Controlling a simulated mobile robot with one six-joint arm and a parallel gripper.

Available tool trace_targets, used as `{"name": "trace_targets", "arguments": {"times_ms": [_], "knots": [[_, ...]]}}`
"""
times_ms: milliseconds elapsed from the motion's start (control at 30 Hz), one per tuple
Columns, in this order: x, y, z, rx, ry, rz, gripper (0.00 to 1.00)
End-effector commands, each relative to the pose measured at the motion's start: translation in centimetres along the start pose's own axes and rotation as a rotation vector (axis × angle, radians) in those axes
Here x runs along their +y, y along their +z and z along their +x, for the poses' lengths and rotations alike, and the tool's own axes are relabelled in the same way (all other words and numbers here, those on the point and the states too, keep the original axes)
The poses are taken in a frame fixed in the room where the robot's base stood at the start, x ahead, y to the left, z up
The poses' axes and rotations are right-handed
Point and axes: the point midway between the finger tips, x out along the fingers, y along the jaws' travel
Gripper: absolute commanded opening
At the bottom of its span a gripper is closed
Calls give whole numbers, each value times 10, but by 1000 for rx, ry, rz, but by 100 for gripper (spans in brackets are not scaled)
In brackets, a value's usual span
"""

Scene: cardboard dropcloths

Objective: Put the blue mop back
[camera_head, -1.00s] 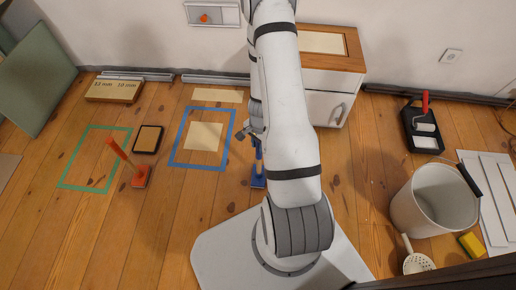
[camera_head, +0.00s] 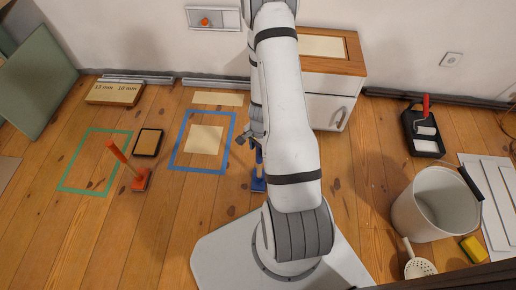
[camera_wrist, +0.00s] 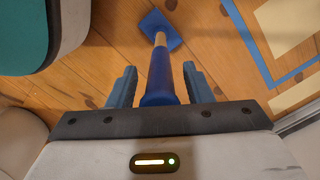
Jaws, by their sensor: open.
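The blue mop (camera_head: 258,180) stands on the wooden floor just right of the blue tape outline (camera_head: 178,167), partly hidden behind my arm in the head view. In the wrist view, the mop's blue handle (camera_wrist: 161,75) lies between the fingers of my gripper (camera_wrist: 160,88), with a gap on each side. Its square blue base is on the floor beyond. My gripper also shows in the head view (camera_head: 248,137); it is open around the handle. A beige sheet (camera_head: 204,139) lies inside the blue outline.
An orange mop-like tool (camera_head: 140,178) stands at the green tape outline (camera_head: 75,178), beside a dark-edged pad (camera_head: 147,142). A wood-topped cabinet (camera_head: 325,105) stands behind my arm. A white bucket (camera_head: 428,210), paint roller tray (camera_head: 422,135) and yellow sponge (camera_head: 473,248) are at right.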

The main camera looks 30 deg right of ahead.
Motion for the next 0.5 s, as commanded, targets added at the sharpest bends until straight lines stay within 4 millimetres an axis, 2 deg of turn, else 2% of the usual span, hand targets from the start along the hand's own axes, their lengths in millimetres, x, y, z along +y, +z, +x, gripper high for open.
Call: {"name": "trace_targets", "arguments": {"times_ms": [167,500], "knots": [[0,0,-24,1,-1,0,46],[0,0,-90,2,-2,0,46]]}}
